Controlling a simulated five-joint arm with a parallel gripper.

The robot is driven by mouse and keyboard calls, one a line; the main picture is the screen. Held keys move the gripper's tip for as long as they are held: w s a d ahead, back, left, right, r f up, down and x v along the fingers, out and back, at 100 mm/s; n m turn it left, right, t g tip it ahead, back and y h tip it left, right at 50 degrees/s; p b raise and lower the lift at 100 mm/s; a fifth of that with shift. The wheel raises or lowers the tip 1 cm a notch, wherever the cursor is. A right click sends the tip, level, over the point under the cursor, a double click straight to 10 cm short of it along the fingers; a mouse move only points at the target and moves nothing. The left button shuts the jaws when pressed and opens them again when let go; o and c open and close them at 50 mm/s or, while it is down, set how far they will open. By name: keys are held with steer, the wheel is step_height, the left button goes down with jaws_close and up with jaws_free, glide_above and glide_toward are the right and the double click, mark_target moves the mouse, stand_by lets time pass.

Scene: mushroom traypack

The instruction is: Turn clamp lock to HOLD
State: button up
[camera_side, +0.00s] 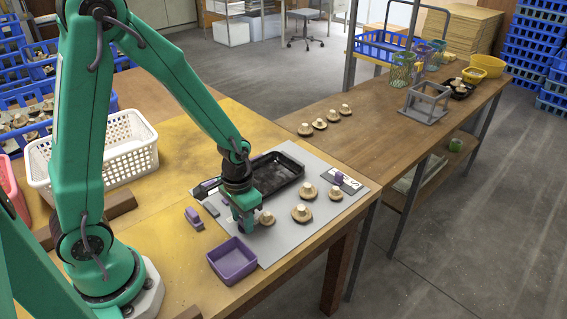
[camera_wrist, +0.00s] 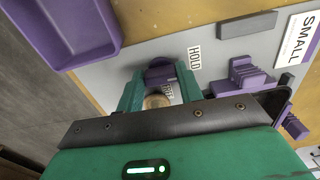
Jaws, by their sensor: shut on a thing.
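My gripper (camera_side: 243,226) is low over the front left part of the grey work board, beside a mushroom. In the wrist view, the green fingers of my gripper (camera_wrist: 160,86) are closed on a purple clamp lock (camera_wrist: 160,71). A HOLD label (camera_wrist: 194,57) lies just right of the lock. Another label (camera_wrist: 168,90) shows partly between the fingers. I cannot tell the lock's exact turn. A round tan thing (camera_wrist: 158,101) is behind the lock between the fingers. My gripper hides the lock in the side view.
A purple bin (camera_side: 214,263) stands close in front of my gripper. A black tray (camera_side: 290,181) and several mushrooms (camera_side: 302,213) sit on the board (camera_side: 275,250). A purple stepped block (camera_wrist: 248,76) and a SMALL label (camera_wrist: 297,38) are at right in the wrist view.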

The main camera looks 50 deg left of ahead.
steer(key=shift+n, duration=0.3)
steer(key=o, duration=0.7)
steer(key=shift+r, duration=0.15)
steer(key=shift+r, duration=3.8)
